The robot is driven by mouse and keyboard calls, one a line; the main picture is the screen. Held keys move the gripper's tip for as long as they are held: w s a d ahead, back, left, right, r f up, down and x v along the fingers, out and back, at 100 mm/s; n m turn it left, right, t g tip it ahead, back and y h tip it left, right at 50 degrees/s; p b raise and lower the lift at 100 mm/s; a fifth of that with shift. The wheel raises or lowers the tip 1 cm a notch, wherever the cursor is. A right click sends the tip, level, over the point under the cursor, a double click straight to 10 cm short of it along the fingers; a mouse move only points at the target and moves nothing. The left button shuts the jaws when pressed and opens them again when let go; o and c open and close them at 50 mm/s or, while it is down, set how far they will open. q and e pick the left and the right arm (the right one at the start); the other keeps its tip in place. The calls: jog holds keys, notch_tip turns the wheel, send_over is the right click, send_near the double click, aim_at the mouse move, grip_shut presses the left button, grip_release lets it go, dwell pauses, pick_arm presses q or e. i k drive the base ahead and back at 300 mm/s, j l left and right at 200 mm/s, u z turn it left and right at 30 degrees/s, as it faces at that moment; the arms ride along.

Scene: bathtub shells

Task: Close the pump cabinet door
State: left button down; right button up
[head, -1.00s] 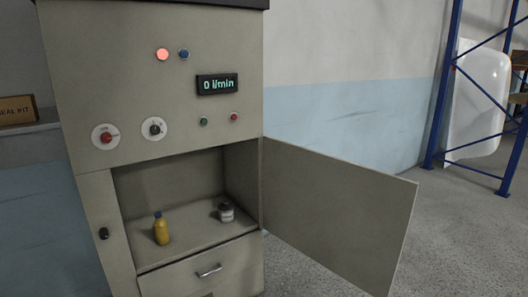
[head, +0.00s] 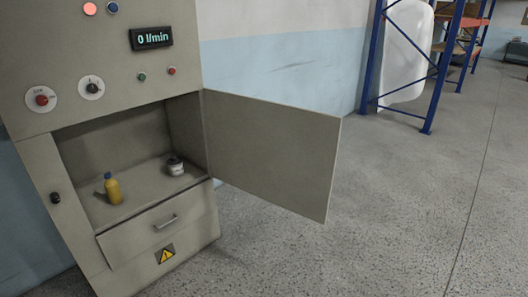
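The grey-beige pump cabinet (head: 100,120) stands at the left of the head view. Its door (head: 272,157) is swung wide open to the right, hinged at the right edge of the compartment. Inside the open compartment, a yellow bottle with a blue cap (head: 113,189) stands at the left and a small jar with a dark lid (head: 176,166) stands at the right. Neither of my grippers is in view.
A closed drawer (head: 157,224) with a handle sits below the compartment. A blue rack (head: 432,80) and a white tub shell (head: 405,50) stand at the back right. The concrete floor (head: 400,200) right of the door is clear.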

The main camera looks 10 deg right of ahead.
aim_at(284, 156)
jog(key=k+u, duration=0.1)
jog(key=u, duration=0.35)
jog(key=k+u, duration=0.1)
jog(key=u, duration=0.4)
jog(key=k+j+u, duration=0.1)
jog(key=u, duration=0.35)
jog(key=l+u, duration=0.35)
jog(key=l, duration=0.8)
jog(key=l+u, duration=0.4)
jog(key=l, duration=0.75)
jog(key=k+l, duration=0.1)
jog(key=l, duration=1.5)
jog(key=k+l, duration=0.15)
jog(key=l, duration=0.65)
jog(key=k+l, duration=0.1)
jog(key=l, duration=0.75)
jog(key=k+l, duration=0.1)
jog(key=l, duration=0.7)
